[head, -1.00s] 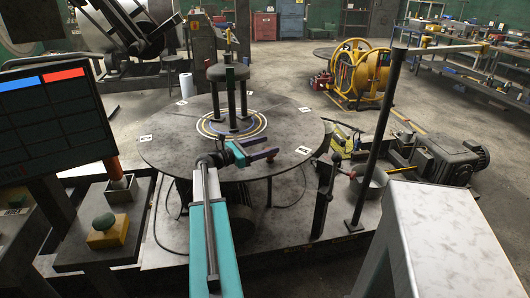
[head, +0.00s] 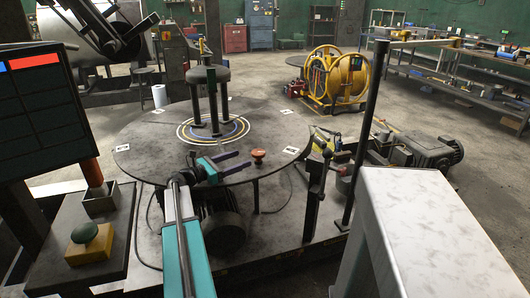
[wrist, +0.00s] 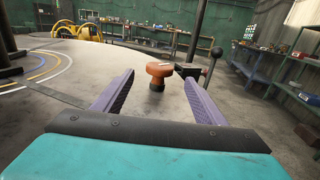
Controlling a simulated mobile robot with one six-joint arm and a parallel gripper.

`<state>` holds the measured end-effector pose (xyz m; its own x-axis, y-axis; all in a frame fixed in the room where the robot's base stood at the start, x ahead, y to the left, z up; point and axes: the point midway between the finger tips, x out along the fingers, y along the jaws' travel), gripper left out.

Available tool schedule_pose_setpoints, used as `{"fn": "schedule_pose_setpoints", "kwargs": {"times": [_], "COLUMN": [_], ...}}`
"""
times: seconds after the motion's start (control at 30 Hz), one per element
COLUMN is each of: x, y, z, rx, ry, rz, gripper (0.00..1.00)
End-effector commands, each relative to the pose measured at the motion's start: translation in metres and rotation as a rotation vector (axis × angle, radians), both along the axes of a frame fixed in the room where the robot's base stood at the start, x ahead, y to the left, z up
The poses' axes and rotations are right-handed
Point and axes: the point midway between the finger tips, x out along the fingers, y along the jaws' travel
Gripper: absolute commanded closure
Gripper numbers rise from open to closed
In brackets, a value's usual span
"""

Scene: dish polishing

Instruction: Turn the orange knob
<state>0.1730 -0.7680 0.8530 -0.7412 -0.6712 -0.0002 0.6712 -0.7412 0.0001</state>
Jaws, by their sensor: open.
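The orange knob (head: 258,155) is a mushroom-shaped knob on the front right part of the round grey table (head: 135,152). It also shows in the wrist view (wrist: 159,70), just beyond the fingertips and roughly midway between them. My gripper (head: 240,160) is to the left of the knob in the head view, its purple fingers apart and pointing at it. In the wrist view my gripper (wrist: 157,84) is open and empty, with a finger on each side and the knob ahead of them. It does not appear to touch the knob.
A lever with a dark ball (head: 328,153) stands past the table's right edge. A yellow box with a green button (head: 88,243) is at the lower left.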

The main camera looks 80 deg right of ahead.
Motion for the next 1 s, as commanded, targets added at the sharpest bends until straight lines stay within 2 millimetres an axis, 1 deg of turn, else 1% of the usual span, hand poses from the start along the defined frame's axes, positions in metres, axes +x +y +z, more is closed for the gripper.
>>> {"fn": "schedule_pose_setpoints", "kwargs": {"times": [0.27, 0.47, 1.0], "x": [-0.002, -0.012, -0.067], "y": [-0.002, -0.011, -0.061], "z": [0.0, 0.0, 0.0], "rx": [0.0, 0.0, 0.0], "ry": [0.0, 0.0, 0.0], "rz": [-0.001, -0.002, -0.004], "gripper": [0.35, 0.35, 0.35]}}
